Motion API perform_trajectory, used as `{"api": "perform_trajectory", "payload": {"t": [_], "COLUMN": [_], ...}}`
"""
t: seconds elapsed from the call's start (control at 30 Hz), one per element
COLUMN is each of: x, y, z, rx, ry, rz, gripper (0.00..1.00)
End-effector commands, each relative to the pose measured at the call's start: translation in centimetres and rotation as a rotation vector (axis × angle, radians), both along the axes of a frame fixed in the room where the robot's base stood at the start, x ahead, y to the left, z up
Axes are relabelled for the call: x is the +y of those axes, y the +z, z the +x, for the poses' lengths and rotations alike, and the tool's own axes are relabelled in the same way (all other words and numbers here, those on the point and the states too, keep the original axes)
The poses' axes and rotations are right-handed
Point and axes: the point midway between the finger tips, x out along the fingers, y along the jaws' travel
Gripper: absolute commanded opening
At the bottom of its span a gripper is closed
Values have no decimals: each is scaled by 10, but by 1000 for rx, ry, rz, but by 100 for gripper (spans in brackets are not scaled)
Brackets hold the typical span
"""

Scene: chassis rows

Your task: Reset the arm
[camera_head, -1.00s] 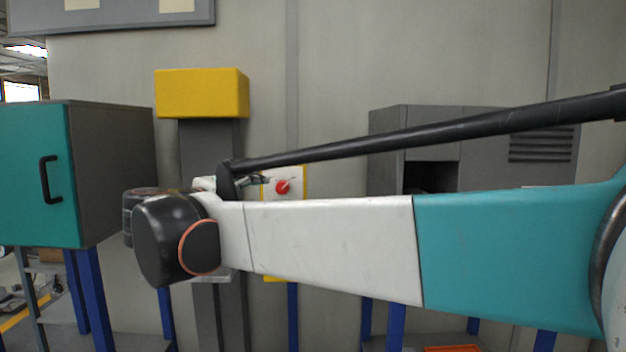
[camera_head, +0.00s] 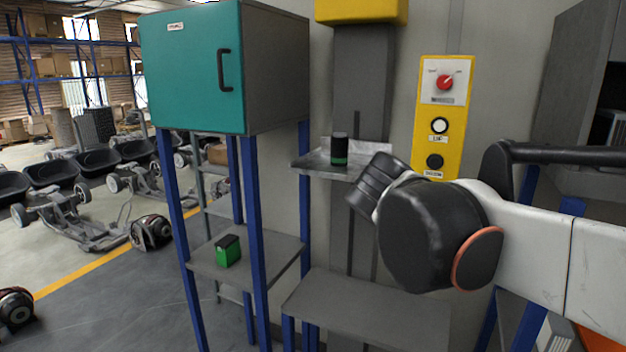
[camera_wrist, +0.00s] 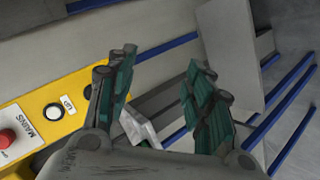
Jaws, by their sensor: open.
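My gripper (camera_wrist: 158,108) shows in the wrist view with its two green-padded fingers spread apart and nothing between them. In the head view the fingers are hidden behind my arm's black wrist joint. My arm reaches in from the right side of the head view, in front of the grey column and beside the yellow control panel (camera_head: 431,112). The panel carries a red knob, a white button and a black button. It also shows at the left of the wrist view (camera_wrist: 70,92), close to one finger.
A teal cabinet (camera_head: 192,70) stands on blue legs at the left. A green and black box (camera_head: 228,251) sits on a lower shelf. Open floor with chassis lies far left.

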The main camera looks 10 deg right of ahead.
Motion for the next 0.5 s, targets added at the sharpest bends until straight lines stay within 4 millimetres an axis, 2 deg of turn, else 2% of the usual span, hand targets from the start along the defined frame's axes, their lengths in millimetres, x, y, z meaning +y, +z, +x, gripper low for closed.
{"api": "perform_trajectory", "payload": {"t": [0.03, 0.1, 0.3, 0.5], "x": [1, 8, 33, 65], "y": [-41, -81, -189, -284], "z": [-14, -30, -75, -112], "rx": [6, 12, 16, -8], "ry": [-1, 5, 13, 20], "rz": [57, 142, 387, 624], "gripper": [48, 48, 48, 48]}}
